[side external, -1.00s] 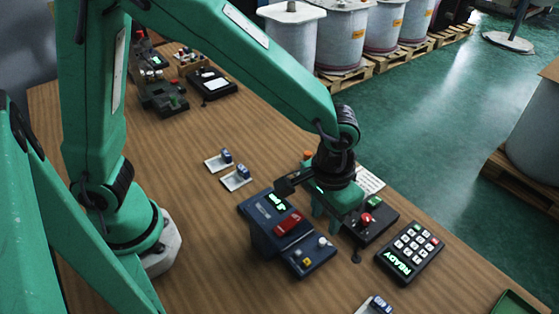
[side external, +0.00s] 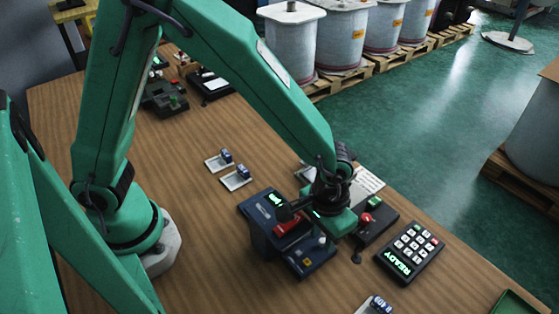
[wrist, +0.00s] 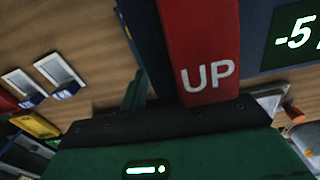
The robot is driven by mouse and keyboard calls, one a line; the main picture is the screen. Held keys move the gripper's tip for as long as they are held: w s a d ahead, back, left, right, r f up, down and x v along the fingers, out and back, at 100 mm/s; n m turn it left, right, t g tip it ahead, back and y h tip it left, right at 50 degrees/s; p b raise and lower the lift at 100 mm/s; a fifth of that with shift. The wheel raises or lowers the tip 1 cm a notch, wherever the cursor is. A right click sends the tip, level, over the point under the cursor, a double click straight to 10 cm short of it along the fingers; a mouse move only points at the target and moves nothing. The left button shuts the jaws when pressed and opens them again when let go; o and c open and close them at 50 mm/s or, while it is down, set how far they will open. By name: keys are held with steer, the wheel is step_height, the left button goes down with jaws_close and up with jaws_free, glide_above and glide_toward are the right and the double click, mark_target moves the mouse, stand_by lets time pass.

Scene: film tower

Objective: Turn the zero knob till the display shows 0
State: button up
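The dark blue device (side external: 262,222) stands on the table with a lit green display (side external: 276,199). In the wrist view the display (wrist: 296,38) starts with "-5" and is cut off by the frame edge. Its red block (wrist: 203,50) is marked "UP"; it also shows in the side view (side external: 287,224). A pale knob (side external: 322,241) and a yellow part (side external: 306,262) sit on the lower panel; I cannot read which is the zero knob. My gripper (side external: 330,222) hangs over the device's right side, near the pale knob.
A black box with red and green buttons (side external: 374,222) stands close to the right of my gripper. A keypad reading "READY" (side external: 409,251) lies farther right. Two small blue-and-white parts (side external: 235,178) lie behind the device.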

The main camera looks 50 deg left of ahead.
jaws_close()
steer(key=shift+a+m, duration=0.1)
steer(key=shift+m, duration=0.4)
stand_by(0.4)
steer(key=m, duration=0.4)
steer(key=shift+m, duration=0.3)
steer(key=m, duration=0.6)
steer(key=shift+w, duration=0.1)
stand_by(0.4)
steer(key=shift+o, duration=1)
jaws_free()
steer(key=shift+r, duration=0.1)
